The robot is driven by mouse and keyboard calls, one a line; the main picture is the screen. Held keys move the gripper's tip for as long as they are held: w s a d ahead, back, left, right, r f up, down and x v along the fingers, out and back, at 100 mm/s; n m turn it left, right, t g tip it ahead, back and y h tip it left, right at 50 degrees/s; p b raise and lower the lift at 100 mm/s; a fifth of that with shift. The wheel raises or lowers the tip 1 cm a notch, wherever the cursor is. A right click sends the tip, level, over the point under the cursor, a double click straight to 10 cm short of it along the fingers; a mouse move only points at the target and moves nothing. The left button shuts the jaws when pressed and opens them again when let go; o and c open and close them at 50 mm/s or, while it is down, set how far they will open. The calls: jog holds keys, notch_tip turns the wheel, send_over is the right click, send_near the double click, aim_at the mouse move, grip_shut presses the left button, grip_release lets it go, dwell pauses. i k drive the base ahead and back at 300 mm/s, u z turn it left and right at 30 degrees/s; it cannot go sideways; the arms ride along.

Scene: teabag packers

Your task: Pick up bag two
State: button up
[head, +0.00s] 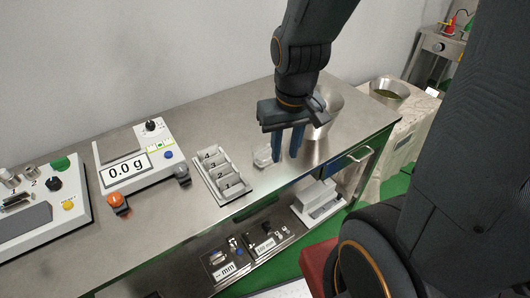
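A small metal rack (243,190) stands on the steel bench, with slots numbered 1 to 4 from front to back. Pale grey pieces stand in the slots. The piece at number 2, which I take as bag two (224,177), is in the front half of the rack. It is too small to make out clearly as a bag. My gripper (286,158) points down over the bench to the right of the rack, apart from it. Its two blue fingers are spread with an empty gap between them.
A scale (139,160) reading 0.0 g is left of the rack.

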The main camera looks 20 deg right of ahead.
aim_at(220, 172)
jog(key=k, duration=0.5)
jog(key=z, duration=1.3)
jog(key=i, duration=0.85)
jog(key=u, duration=1.9)
